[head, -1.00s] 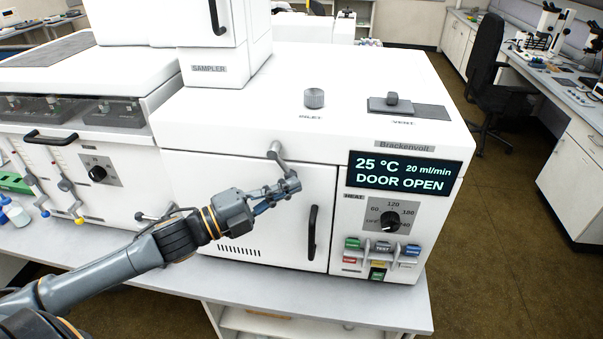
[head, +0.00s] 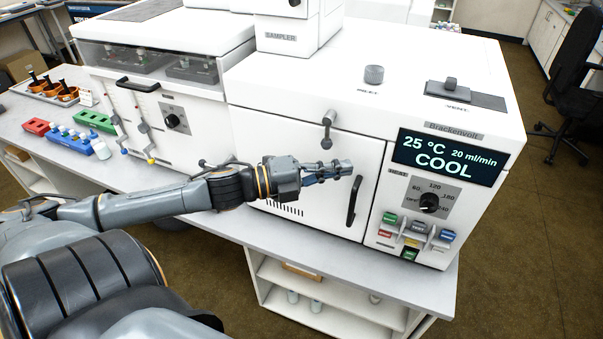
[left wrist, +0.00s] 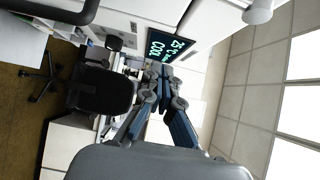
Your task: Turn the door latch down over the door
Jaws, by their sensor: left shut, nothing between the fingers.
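The door latch (head: 328,129) is a small grey lever at the top of the white oven door (head: 305,158). It points down, with its knob end over the upper part of the door. The door looks closed, and the display (head: 452,158) reads COOL. My left gripper (head: 350,170) is shut and empty, in front of the door, below the latch and close to the black door handle (head: 354,201). In the left wrist view, the shut fingers (left wrist: 166,78) show below the display (left wrist: 165,46). My right gripper is not in view.
A temperature dial (head: 429,202) and coloured buttons (head: 418,228) are right of the door. An inlet knob (head: 374,75) stands on top. Left are a second white unit with small valves (head: 145,127) and racks of vials (head: 97,121). The bench's front edge runs below.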

